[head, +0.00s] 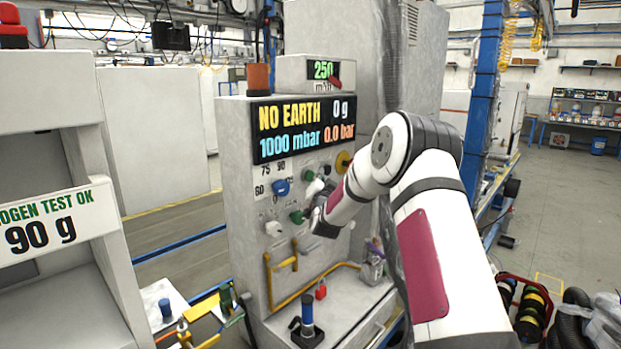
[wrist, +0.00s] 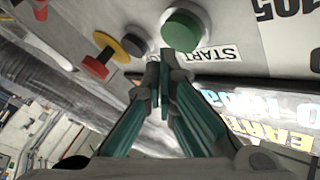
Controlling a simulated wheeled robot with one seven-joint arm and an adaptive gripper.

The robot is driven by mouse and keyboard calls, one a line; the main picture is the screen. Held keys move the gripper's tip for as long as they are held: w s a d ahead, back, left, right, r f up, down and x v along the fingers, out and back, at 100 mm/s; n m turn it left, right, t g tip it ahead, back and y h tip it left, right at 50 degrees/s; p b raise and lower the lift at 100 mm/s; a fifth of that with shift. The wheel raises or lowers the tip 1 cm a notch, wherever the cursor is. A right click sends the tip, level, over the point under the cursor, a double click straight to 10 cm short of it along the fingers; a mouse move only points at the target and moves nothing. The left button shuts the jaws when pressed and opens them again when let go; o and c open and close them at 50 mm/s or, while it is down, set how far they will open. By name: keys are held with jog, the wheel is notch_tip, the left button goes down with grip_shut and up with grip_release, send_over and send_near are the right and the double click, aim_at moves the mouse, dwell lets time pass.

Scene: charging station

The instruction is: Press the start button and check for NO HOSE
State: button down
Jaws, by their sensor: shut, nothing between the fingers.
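The station's display (head: 303,128) reads NO EARTH in yellow, with 0 g, 1000 mbar and 0.0 bar. The green start button (head: 308,175) sits on the panel below the display. In the wrist view the green button (wrist: 184,31) shows at the top, beside a START label (wrist: 213,53) seen upside down. My gripper (wrist: 165,62) is shut and empty, its fingertips just below the green button's edge in the picture. I cannot tell whether they touch it. In the head view my arm reaches in from the right and its end partly covers the panel.
Other controls include a blue knob (head: 281,187) and a second green one (head: 297,216).

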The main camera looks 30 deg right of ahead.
jog(key=shift+w, duration=0.1)
dwell(0.7)
jog(key=shift+w+a+b, duration=0.15)
jog(key=shift+w+b, duration=0.15)
jog(key=shift+b, duration=0.05)
jog(key=shift+w+a+b, duration=0.2)
jog(key=shift+w+b, duration=0.2)
jog(key=shift+w, duration=0.05)
dwell(0.8)
jog(key=shift+s, duration=0.1)
jog(key=shift+s+d+p, duration=0.3)
jog(key=shift+s+p, duration=0.2)
jog(key=shift+s, duration=0.25)
jog(key=shift+s, duration=0.1)
jog(key=s+p, duration=0.1)
jog(key=s+d+p, duration=0.1)
jog(key=s, duration=0.2)
jog(key=shift+s+d+p, duration=0.3)
jog(key=shift+d+p, duration=0.05)
jog(key=shift+p, duration=0.05)
dwell(0.8)
